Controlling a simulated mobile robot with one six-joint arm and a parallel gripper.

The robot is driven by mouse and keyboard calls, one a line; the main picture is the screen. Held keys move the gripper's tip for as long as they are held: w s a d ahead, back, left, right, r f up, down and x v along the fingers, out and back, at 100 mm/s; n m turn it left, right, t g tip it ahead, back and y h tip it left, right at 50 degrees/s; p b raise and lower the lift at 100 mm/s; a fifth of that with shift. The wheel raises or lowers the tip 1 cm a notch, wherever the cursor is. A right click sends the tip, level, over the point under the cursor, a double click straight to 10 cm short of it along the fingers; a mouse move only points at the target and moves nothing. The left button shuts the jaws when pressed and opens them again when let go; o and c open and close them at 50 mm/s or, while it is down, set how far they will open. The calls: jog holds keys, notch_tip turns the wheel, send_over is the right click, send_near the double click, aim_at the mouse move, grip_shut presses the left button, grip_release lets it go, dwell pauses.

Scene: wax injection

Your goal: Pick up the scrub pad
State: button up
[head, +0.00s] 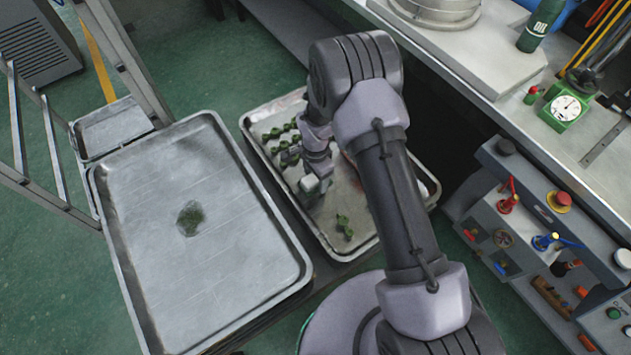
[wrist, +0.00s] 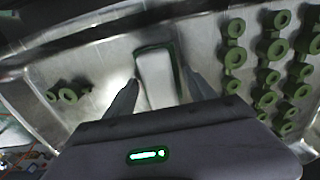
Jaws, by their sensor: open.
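The scrub pad (wrist: 155,78) is a small white block with a green edge, lying in the right-hand metal tray (head: 387,236). It also shows in the head view (head: 309,184), just below my gripper and partly covered by it. My gripper (head: 316,165) is over this tray. In the wrist view the open fingers (wrist: 162,76) stand on either side of the pad, with a small gap visible at the right finger. I cannot tell whether the left finger touches it. The pad's lower end is hidden behind the gripper body.
Green ring-shaped pieces (wrist: 272,55) lie beside the pad, and another small group (head: 344,227) lies nearer the tray's front. The larger left tray (head: 250,245) holds only a dark green patch (head: 190,217). A workbench (head: 470,65) with a green dial gauge (head: 565,107) stands at right.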

jog(key=shift+r, duration=0.1)
grip_shut()
notch_tip(320, 180, up, 10)
jog(key=p, duration=0.3)
jog(key=shift+p, duration=0.3)
